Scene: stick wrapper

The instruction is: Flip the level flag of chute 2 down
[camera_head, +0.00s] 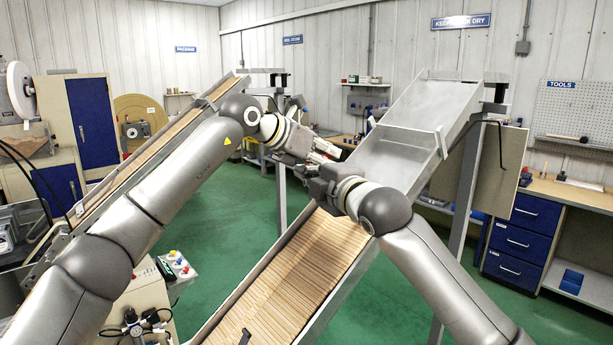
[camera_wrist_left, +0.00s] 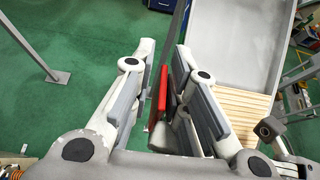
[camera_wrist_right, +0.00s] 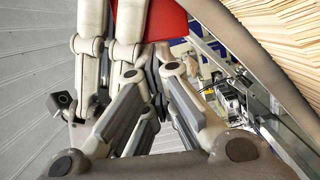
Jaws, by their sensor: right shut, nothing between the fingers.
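A red flag (camera_wrist_left: 163,90) shows as a thin red strip in the left wrist view, at the side wall of the middle chute. In the right wrist view the red flag (camera_wrist_right: 168,20) is a broad red face at the top, partly behind fingers. I cannot read a chute number or tell the flag's exact tilt. My left gripper (camera_head: 325,152) is open, with the flag and wall edge in the gap between its fingers, nearer the right one (camera_wrist_left: 166,48). My right gripper (camera_head: 316,188) is shut and empty, close below the left one.
The middle chute (camera_head: 408,150) slopes down to the front left, its lower part full of sticks (camera_head: 300,270). A second stick-filled chute (camera_head: 150,148) stands at left. A blue-drawer workbench (camera_head: 515,245) is at right. Green floor (camera_head: 235,225) is open between the chutes.

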